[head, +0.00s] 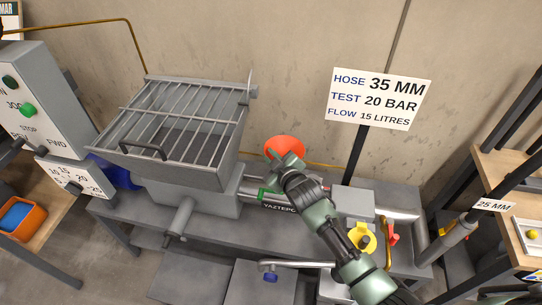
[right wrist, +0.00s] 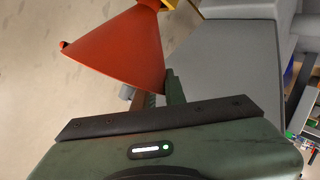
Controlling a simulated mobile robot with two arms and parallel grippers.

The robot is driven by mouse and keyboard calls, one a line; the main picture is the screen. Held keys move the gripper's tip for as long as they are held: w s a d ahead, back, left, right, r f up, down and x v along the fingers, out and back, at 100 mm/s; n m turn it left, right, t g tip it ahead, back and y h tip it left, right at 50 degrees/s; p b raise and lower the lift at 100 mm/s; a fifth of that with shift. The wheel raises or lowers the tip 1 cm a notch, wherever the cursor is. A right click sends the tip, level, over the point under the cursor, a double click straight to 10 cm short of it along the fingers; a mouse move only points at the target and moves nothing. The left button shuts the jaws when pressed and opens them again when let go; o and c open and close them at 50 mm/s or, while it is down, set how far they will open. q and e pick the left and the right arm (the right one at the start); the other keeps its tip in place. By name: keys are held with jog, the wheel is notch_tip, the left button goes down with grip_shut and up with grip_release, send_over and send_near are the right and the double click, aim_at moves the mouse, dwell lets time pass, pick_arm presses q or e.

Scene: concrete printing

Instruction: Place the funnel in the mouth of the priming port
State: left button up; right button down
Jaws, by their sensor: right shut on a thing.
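The orange-red funnel (head: 284,146) is at the tip of my right gripper (head: 287,163), in front of the wall and above the pump's pipe section. In the right wrist view the funnel (right wrist: 118,50) shows as a wide cone, its broad end toward the lower left and its narrow end at the top edge. My right gripper (right wrist: 158,92) is shut on the funnel near its rim. A yellow part (right wrist: 167,4) shows beside the narrow end. The priming port's mouth cannot be made out; the funnel and my arm may hide it. My left gripper is not in view.
A grey hopper with a bar grate (head: 180,122) stands left of the funnel. A sign (head: 378,98) on a black post stands to the right. A yellow-handled part (head: 362,238) and a red lever (head: 391,233) sit beside my right arm. The control box (head: 38,108) is far left.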

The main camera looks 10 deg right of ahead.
jog(key=c, duration=1.5)
grip_release()
jog(key=shift+o, duration=0.2)
jog(key=shift+r, duration=0.1)
jog(key=v, duration=1.2)
jog(key=shift+b, duration=0.4)
